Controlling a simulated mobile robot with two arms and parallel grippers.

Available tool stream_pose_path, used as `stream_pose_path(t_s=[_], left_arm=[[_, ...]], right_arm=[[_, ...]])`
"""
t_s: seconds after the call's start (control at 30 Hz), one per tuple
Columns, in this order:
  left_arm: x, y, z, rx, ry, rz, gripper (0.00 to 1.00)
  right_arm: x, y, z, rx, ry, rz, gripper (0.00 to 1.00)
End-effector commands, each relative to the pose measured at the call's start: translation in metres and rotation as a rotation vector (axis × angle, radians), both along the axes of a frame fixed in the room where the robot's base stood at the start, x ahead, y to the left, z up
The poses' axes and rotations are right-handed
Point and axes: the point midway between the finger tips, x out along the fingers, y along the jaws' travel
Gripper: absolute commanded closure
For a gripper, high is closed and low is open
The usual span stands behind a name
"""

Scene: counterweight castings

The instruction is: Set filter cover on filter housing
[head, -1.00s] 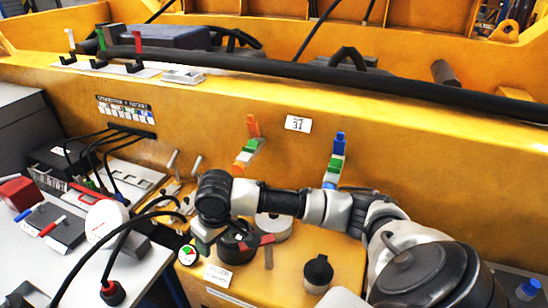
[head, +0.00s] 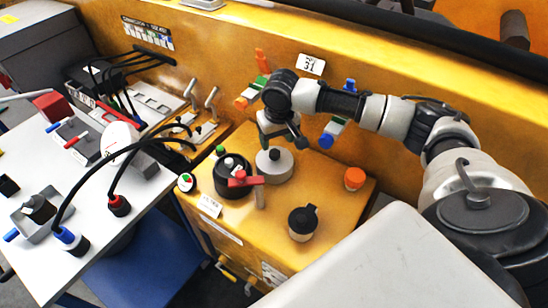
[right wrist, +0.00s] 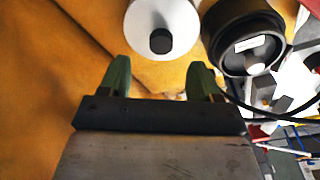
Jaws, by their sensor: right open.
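The filter cover looks to be the pale grey round disc with a black knob (head: 274,166), lying on the yellow deck. The filter housing looks to be the black open-topped cylinder (head: 231,184) just left of it. My right gripper (head: 283,143) is above the cover, fingers pointing down, open and empty. In the right wrist view, the cover (right wrist: 175,14) and its knob lie just beyond the two green fingertips (right wrist: 160,70). The housing (right wrist: 244,45) with a white label inside shows to the right there. The cover is apart from the housing. My left gripper is not in view.
A red-handled lever (head: 244,181) stands close against the housing. A black-capped container (head: 303,222) and an orange cap (head: 354,178) stand right on the deck (head: 270,225). Toggle levers (head: 202,105) and cables are at left. The yellow wall rises behind.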

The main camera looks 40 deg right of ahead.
Motion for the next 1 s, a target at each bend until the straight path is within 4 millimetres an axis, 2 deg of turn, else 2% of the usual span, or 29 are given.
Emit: stream_pose_path(t_s=[0.1,0.27,0.37,0.5,0.67,0.77,1.0], left_arm=[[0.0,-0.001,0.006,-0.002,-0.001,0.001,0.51],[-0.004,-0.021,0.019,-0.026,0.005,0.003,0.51],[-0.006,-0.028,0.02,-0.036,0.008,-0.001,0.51],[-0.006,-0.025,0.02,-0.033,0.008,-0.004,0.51],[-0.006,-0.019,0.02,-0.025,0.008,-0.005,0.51],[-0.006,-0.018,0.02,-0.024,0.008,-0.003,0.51],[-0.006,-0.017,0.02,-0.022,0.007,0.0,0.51]], right_arm=[[0.002,0.002,-0.008,-0.001,0.002,0.0,0.37],[0.008,0.007,-0.03,-0.001,0.003,0.0,0.37],[0.009,0.006,-0.045,0.0,0.002,-0.001,0.37],[0.01,0.005,-0.053,-0.001,0.0,0.0,0.37],[0.01,0.005,-0.053,-0.001,-0.001,0.0,0.37],[0.01,0.005,-0.053,-0.001,0.0,0.0,0.49],[0.01,0.005,-0.053,-0.001,-0.001,0.0,0.86]])
